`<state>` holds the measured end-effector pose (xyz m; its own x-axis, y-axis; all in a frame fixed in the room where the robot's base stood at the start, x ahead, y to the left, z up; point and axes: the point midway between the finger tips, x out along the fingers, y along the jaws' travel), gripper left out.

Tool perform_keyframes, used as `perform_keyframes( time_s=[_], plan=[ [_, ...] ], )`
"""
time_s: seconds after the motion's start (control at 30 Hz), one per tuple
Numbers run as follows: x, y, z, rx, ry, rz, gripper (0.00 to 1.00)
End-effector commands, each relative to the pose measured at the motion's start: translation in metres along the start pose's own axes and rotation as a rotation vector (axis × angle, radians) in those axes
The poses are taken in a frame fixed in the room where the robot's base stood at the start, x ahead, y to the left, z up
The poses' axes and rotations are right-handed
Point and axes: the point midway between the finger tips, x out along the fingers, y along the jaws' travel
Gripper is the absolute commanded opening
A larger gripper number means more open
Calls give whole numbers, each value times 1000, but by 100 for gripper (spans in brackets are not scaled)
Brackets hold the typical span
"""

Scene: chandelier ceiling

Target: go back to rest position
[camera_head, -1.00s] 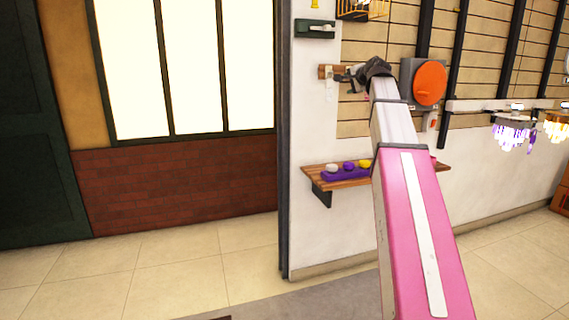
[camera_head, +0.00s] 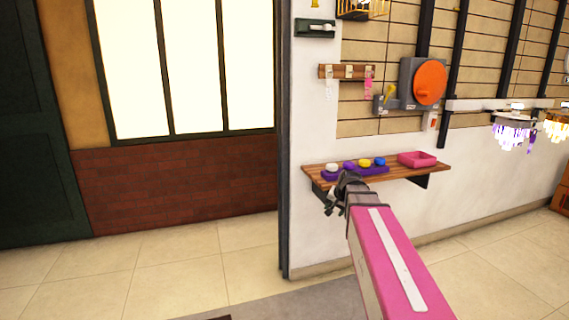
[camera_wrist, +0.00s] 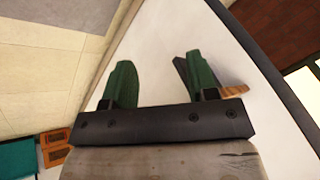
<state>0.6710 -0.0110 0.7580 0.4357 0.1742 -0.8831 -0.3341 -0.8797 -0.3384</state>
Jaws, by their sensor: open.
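My gripper (camera_head: 331,203) is in front of the wooden wall shelf (camera_head: 436,171), low at the shelf's left end in the head view. In the wrist view my gripper (camera_wrist: 162,82) shows two green fingers spread apart with nothing between them. A sliver of brown wood shows beside the right finger there. My pink arm reaches up from the bottom of the head view.
On the shelf stand a purple holder (camera_head: 330,175) with several coloured knobs and a pink tray (camera_head: 417,159). Above are a hook rack (camera_head: 348,72) with tags and a grey box with an orange disc (camera_head: 430,83). Lit chandeliers (camera_head: 512,134) hang at right. Open floor (camera_head: 190,275) lies left.

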Motion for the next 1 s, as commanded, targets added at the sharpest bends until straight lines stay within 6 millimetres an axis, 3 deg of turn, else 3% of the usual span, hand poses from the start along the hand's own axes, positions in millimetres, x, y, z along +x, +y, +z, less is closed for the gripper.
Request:
perform_keyframes(
  time_s=[0.03,0.2,0.5,0.7,1.0],
  plan=[
    [11,10,23,-31,-32,26,53],
    [42,43,86,-144,-135,111,53],
    [73,96,187,-334,-320,230,53],
    [80,115,222,-405,-390,268,53],
    [81,118,227,-419,-403,275,53]
  ],
)
